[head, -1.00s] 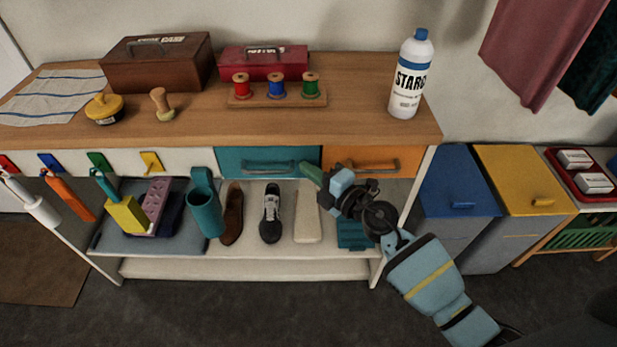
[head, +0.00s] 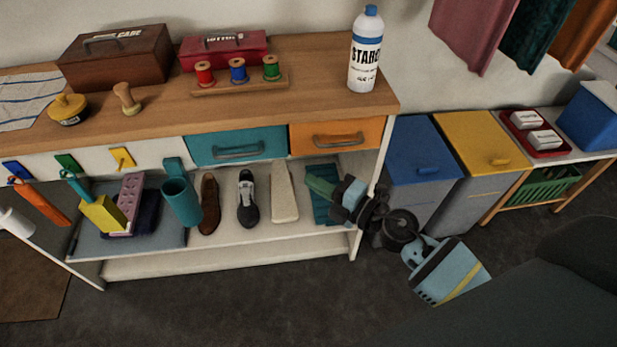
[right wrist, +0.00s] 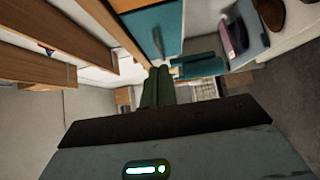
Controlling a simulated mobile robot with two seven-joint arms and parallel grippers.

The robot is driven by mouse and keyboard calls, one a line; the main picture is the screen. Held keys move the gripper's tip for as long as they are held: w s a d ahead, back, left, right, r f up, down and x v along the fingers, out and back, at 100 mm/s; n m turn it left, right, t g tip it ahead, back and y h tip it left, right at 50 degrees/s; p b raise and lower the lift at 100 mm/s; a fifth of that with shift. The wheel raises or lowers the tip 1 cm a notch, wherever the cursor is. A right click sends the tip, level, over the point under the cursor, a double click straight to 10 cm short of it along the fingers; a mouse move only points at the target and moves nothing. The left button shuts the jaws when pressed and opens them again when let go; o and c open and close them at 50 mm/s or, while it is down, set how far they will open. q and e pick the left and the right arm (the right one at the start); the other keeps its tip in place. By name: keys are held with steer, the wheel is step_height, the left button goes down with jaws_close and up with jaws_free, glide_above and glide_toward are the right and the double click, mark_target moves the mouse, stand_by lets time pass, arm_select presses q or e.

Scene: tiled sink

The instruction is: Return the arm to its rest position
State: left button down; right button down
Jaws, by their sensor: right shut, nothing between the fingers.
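My right gripper (head: 318,186) is in front of the right end of the shelf, below the orange drawer (head: 338,138). Its green fingers are shut with nothing between them; they also show in the right wrist view (right wrist: 157,88). My right arm reaches in from the lower right in the head view. The teal drawer (head: 238,147) and the orange drawer look closed. My left gripper is not in view.
The worktop (head: 300,90) carries a starch bottle (head: 365,55) near its right end. Shoes (head: 247,200) and a teal holder (head: 181,200) stand on the shelf. A blue bin (head: 425,160) and a yellow bin (head: 485,145) stand to the right. Dark floor lies in front.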

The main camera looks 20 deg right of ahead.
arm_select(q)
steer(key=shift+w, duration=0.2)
arm_select(e)
steer(key=shift+s, duration=0.1)
